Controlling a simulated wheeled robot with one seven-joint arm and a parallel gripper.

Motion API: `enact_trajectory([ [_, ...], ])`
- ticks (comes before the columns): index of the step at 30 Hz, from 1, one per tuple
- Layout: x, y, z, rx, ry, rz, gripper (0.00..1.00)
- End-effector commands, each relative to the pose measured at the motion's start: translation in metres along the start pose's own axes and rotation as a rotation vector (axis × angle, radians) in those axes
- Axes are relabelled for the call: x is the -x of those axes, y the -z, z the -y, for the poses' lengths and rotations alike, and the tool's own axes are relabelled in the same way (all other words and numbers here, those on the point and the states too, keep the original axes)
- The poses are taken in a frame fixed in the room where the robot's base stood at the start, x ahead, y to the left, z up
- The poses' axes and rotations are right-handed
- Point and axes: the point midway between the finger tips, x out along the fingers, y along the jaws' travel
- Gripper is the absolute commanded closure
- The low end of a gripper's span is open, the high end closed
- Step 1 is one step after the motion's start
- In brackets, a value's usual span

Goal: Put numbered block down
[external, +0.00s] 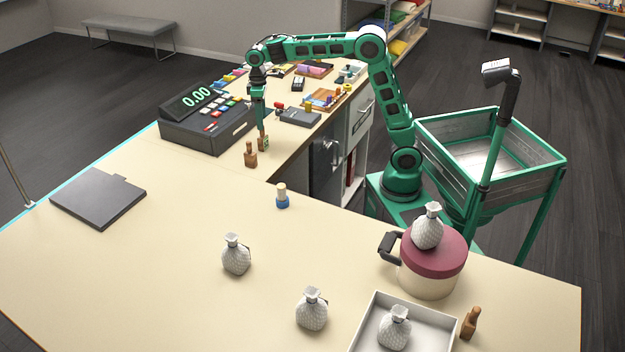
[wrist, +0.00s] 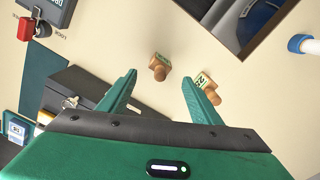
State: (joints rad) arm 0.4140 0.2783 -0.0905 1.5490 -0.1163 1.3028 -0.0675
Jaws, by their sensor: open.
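Two small wooden blocks with knobs stand close together on the counter by the cash register. One block (external: 264,145), with a green label, is right under my gripper (external: 262,131) in the external view; the other block (external: 251,156) stands just left of it. In the wrist view, one labelled block (wrist: 158,67) shows ahead between the fingertips of my gripper (wrist: 160,77). The other block (wrist: 209,90), with a number on its green label, shows beside the right finger. The fingers are apart, and I see nothing held. A similar wooden block (external: 470,323) stands at the front right.
The cash register (external: 205,120) is close to the left. A blue-based peg (external: 282,197), several grey bags (external: 236,256), a maroon-lidded pot (external: 430,265) and a white tray (external: 450,335) stand nearer. A flat grey pad (external: 97,198) lies left.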

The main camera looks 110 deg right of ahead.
Motion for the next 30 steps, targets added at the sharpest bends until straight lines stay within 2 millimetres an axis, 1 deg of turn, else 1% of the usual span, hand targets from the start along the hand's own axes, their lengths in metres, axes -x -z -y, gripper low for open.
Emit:
enact_trajectory([
  [2, 0.005, 0.0, 0.0, 0.0, 0.0, -0.002, 0.42],
  [4, 0.008, -0.006, 0.001, -0.004, 0.0, -0.003, 0.42],
  [5, 0.009, -0.01, 0.002, -0.008, 0.0, -0.002, 0.42],
  [8, 0.011, -0.036, 0.007, -0.026, 0.0, -0.002, 0.42],
  [11, 0.009, -0.078, 0.011, -0.058, 0.0, -0.004, 0.42],
  [12, 0.007, -0.097, 0.013, -0.072, 0.0, -0.004, 0.42],
  [13, 0.005, -0.111, 0.014, -0.082, 0.0, -0.005, 0.42],
  [14, 0.003, -0.125, 0.015, -0.093, 0.0, -0.005, 0.42],
  [15, -0.001, -0.144, 0.016, -0.107, 0.0, -0.005, 0.42],
  [17, -0.008, -0.174, 0.018, -0.127, 0.001, -0.004, 0.42],
  [18, -0.013, -0.193, 0.019, -0.138, 0.002, -0.006, 0.42],
  [20, -0.023, -0.223, 0.02, -0.156, 0.003, -0.004, 0.42],
  [21, -0.03, -0.242, 0.021, -0.169, 0.003, -0.005, 0.42],
  [23, -0.042, -0.271, 0.022, -0.184, 0.005, -0.002, 0.42],
  [24, -0.05, -0.289, 0.022, -0.195, 0.005, -0.002, 0.42],
  [27, -0.07, -0.328, 0.023, -0.213, 0.006, 0.002, 0.42],
  [30, -0.086, -0.355, 0.024, -0.226, 0.008, 0.005, 0.42],
])
